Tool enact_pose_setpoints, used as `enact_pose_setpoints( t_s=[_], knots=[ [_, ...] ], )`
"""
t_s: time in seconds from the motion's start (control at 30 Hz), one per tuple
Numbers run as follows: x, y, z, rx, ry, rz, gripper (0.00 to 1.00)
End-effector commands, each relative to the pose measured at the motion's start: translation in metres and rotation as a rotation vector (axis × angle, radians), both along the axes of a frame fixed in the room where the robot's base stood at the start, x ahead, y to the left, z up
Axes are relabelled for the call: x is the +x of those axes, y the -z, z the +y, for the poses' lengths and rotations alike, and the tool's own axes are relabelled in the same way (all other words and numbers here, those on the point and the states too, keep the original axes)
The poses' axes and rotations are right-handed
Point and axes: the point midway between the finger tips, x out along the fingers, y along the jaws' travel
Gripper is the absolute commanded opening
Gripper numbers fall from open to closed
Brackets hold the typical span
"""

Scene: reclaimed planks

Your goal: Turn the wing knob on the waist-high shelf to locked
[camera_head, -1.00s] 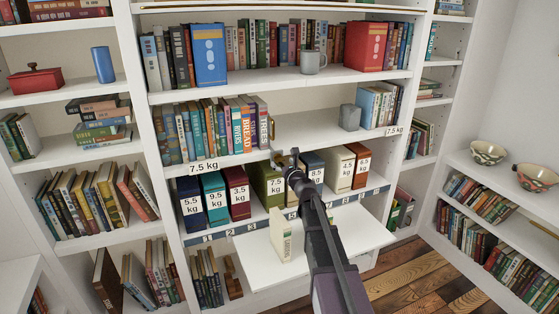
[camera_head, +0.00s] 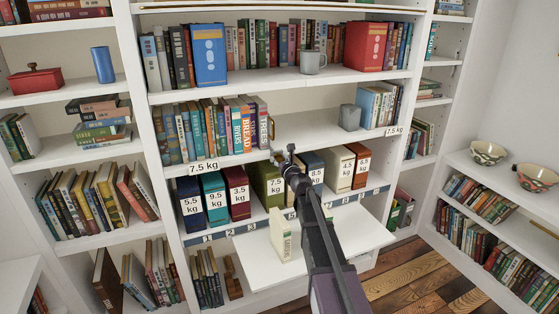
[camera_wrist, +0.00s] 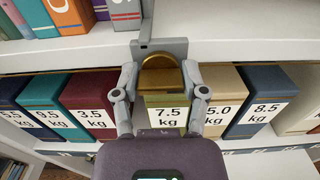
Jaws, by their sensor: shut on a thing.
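The brass-coloured wing knob (camera_wrist: 160,76) is in the middle of the wrist view, on a grey plate (camera_wrist: 158,46) at the shelf's front edge. My gripper (camera_wrist: 161,84) has one finger on each side of the knob and is shut on it. The knob's rounded top shows. Its lower part is close to the gripper body, and I cannot read any lock marking. In the head view my gripper (camera_head: 283,158) is at the front edge of the waist-high shelf (camera_head: 315,130), and the knob itself cannot be made out there.
Labelled box files (camera_head: 215,196) stand in a row just below the knob. Books (camera_head: 215,125) fill the left of the waist-high shelf; its middle is mostly bare. A pull-out board (camera_head: 345,240) with a pale upright box (camera_head: 281,235) is under my arm. A small brass-coloured piece (camera_head: 271,128) is beside the books.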

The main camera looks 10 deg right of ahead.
Motion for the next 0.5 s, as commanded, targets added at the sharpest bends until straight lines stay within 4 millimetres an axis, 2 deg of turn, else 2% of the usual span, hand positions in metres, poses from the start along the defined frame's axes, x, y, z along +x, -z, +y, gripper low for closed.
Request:
enact_pose_setpoints(
  t_s=[0.5],
  knots=[
    [0.0010,-0.0001,0.0009,-0.081,-0.001,-0.013,0.09]
  ],
)
